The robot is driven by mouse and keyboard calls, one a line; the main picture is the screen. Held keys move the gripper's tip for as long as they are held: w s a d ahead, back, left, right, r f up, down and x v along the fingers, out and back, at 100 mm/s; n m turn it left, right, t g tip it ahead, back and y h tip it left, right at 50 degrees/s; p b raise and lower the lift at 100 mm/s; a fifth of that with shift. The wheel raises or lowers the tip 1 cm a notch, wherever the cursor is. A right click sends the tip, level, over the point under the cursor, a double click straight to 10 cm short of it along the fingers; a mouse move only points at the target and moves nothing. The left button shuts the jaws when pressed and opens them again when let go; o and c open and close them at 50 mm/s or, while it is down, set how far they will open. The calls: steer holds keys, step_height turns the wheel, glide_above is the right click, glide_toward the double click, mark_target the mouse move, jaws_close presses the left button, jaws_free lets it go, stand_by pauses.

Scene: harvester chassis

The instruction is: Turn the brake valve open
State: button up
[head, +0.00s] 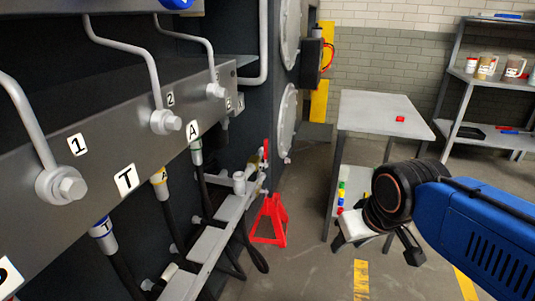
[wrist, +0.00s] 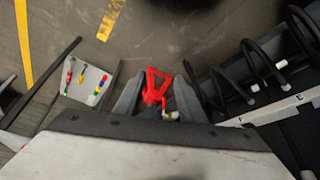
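No part in view is labelled as a brake valve. A small red upright part (head: 265,152), possibly a valve handle, stands at the far end of a pale rail (head: 208,243) along the chassis in the head view. Grey bent levers labelled 1 (head: 62,186) and 2 (head: 165,121) sit on the dark panel at left, with another beyond. My gripper (head: 380,243) is at right in the head view, well away from the panel and rail. In the wrist view my gripper (wrist: 157,92) has its fingers apart, with nothing held between them.
A red jack stand (head: 270,220) stands on the floor beside the rail; it also shows in the wrist view (wrist: 155,85). A grey table (head: 375,112) stands behind my gripper. Shelves (head: 480,82) are at back right. Black hoses (head: 205,195) hang below the panel.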

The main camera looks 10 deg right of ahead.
steer(key=w+a+m+g+y, duration=0.3)
steer(key=w+a+m+y, duration=0.25)
steer(key=w+a, duration=0.2)
steer(key=m+t+y, duration=0.2)
steer(key=m+y, duration=0.6)
steer(key=m, duration=0.4)
glide_toward(266, 154)
steer(key=s+a+r, duration=0.1)
steer(key=s+a, duration=0.2)
steer(key=s, duration=0.4)
steer(key=s+a+r, duration=0.2)
steer(key=s+a, duration=0.1)
steer(key=s, duration=0.5)
steer(key=w+d+f+m+t+y, duration=0.2)
steer(key=w+d+m+t, duration=0.3)
steer(key=w+d+m, duration=0.5)
steer(key=w+a+n, duration=0.1)
steer(key=w+a, duration=0.2)
steer(key=a, duration=0.2)
steer(key=w+a+n, duration=0.1)
steer(key=w+a, duration=0.3)
steer(key=a, duration=0.1)
steer(key=w+a+n, duration=0.1)
steer(key=w+a, duration=0.2)
steer(key=a, duration=0.3)
steer(key=shift+w+a+n, duration=0.1)
steer(key=shift+w+n, duration=0.15)
steer(key=shift+w, duration=0.05)
jaws_close()
